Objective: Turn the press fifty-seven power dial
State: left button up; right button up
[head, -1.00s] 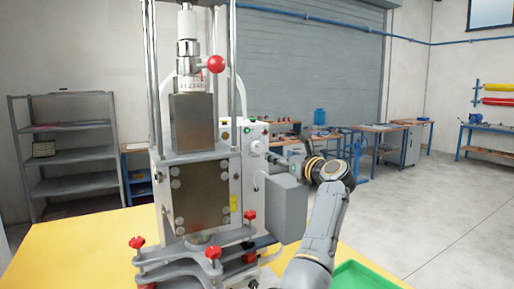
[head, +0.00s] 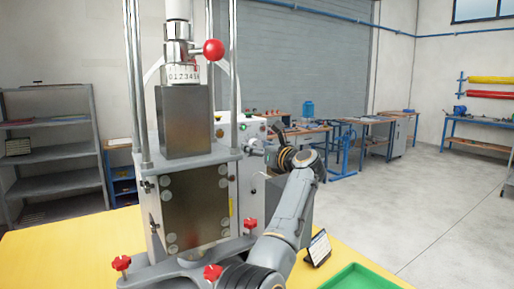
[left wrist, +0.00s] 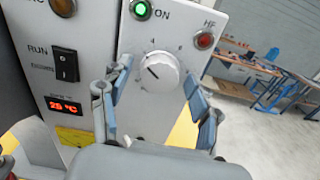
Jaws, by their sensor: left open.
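The power dial (left wrist: 160,73) is a round white-grey knob with a dark pointer line and a printed scale. It is on the press's panel in the left wrist view. My left gripper (left wrist: 158,88) is open, with one blue-padded finger on each side of the dial. I cannot tell whether either finger touches it. In the head view the left gripper (head: 262,151) is at the right side of the press (head: 196,205), and the dial is too small there to make out clearly. My right gripper is in neither current view.
A green lamp (left wrist: 141,9) and a red HF lamp (left wrist: 204,40) sit above the dial. A RUN rocker switch (left wrist: 66,65) and red display (left wrist: 64,105) are to the left. A green tray (head: 366,277) and small dark stand (head: 318,248) are on the yellow table (head: 40,240).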

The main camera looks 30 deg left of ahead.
pick_arm(q)
jog(key=c, duration=1.1)
jog(key=shift+r+m+p, duration=0.15)
jog(key=shift+m+p, duration=0.35)
jog(key=shift+p, duration=0.15)
jog(key=shift+m+p, duration=0.6)
jog(key=shift+p, duration=0.1)
jog(key=m+p, duration=1.2)
jog(key=shift+r+m, duration=0.1)
jog(key=shift+m, duration=0.3)
jog(key=m+p, duration=0.3)
jog(key=shift+m+p, duration=1)
jog(key=shift+m, duration=0.6)
pick_arm(e)
notch_tip(320, 180, up, 20)
jog(key=shift+f, duration=0.15)
pick_arm(q)
jog(key=shift+f, duration=0.2)
